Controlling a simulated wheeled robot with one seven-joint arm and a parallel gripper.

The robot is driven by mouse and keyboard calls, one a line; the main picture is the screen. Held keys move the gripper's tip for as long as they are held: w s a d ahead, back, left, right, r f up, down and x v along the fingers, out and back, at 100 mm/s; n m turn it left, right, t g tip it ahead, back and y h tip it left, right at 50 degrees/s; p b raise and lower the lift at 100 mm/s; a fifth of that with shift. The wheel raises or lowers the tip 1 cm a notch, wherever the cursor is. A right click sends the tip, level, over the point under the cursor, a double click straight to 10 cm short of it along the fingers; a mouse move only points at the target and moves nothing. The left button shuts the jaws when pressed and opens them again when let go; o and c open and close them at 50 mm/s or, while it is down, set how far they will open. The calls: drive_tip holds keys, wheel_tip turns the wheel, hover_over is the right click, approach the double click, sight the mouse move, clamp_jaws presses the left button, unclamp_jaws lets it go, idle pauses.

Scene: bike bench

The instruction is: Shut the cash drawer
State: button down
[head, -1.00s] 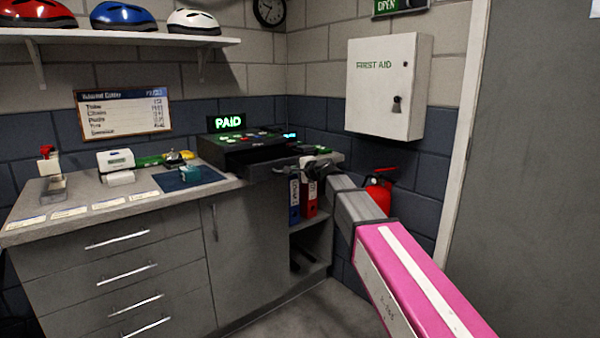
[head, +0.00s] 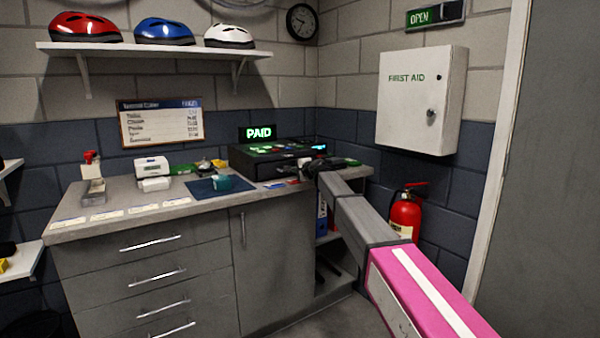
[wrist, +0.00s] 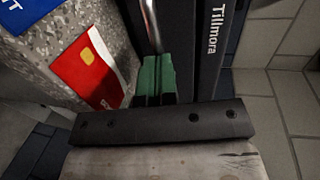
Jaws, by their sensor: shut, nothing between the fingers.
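The black cash drawer unit (head: 268,165) sits on the counter under the lit PAID sign in the head view. No open tray shows in front of it now; my arm covers its right end, so I cannot tell if it is fully flush. In the wrist view its dark front (wrist: 205,60) carries the word Tillmora, with a chrome bar (wrist: 150,22) alongside. My gripper (wrist: 155,82) is shut and empty, its green fingers close against the dark front; touching or just apart is unclear. In the head view my gripper (head: 318,168) is at the unit's right front.
A red card (wrist: 92,72) and a blue card (wrist: 30,12) lie on the speckled counter (head: 120,190) beside my gripper. A blue mat (head: 205,188) lies further left. A fire extinguisher (head: 405,215) and a first aid cabinet (head: 420,100) are right of my arm.

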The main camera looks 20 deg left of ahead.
drive_tip(key=shift+w+a+r, duration=0.15)
drive_tip(key=shift+w+a, duration=0.2)
drive_tip(key=v, duration=1.4)
drive_tip(key=s+d+f+n+g+h, duration=0.25)
drive_tip(key=s+d+f, duration=0.35)
drive_tip(key=d+f, duration=0.65)
drive_tip(key=s+d+f+n+g+h, duration=0.2)
drive_tip(key=s+d+f+h, duration=0.25)
drive_tip(key=d+f, duration=0.85)
drive_tip(key=s+d+f+n+g+h, duration=0.1)
drive_tip(key=s+d+f+g+h, duration=0.1)
drive_tip(key=s+d+f, duration=0.6)
drive_tip(key=s+d+f+n+g+h, duration=0.2)
drive_tip(key=s+d+f, duration=0.6)
drive_tip(key=s+d, duration=0.6)
drive_tip(key=shift+s+f+g+h, duration=0.4)
drive_tip(key=shift+s+g+h, duration=0.1)
drive_tip(key=shift+s+g, duration=0.2)
drive_tip(key=shift+n, duration=0.25)
